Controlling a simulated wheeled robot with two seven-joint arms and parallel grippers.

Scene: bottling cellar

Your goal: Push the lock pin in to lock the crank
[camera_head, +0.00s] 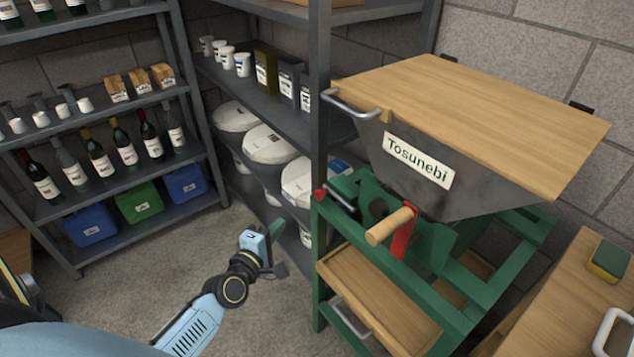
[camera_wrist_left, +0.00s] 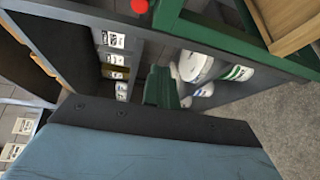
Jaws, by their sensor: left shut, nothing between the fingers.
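The machine is a green frame (camera_head: 486,305) with a grey hopper labelled Tosunebi (camera_head: 460,195) and a wooden lid. Its crank (camera_head: 402,236) is a red arm with a wooden handle, on the front. A red knob (camera_head: 320,194), apparently the lock pin's, sits at the frame's upper left corner; a red ball end also shows in the left wrist view (camera_wrist_left: 139,6). How deep the pin sits I cannot tell. My left gripper (camera_head: 276,230) is shut and empty, left of and below the knob, apart from it. Its green fingers show in the left wrist view (camera_wrist_left: 159,76). My right gripper is out of view.
Grey shelving (camera_head: 318,110) with white sacks and cups stands directly behind my left gripper. Another rack (camera_head: 140,223) with bottles and crates is at the left. A wooden drawer (camera_head: 370,290) is low in the frame. A bench (camera_head: 560,300) with a sponge (camera_head: 608,261) is at right.

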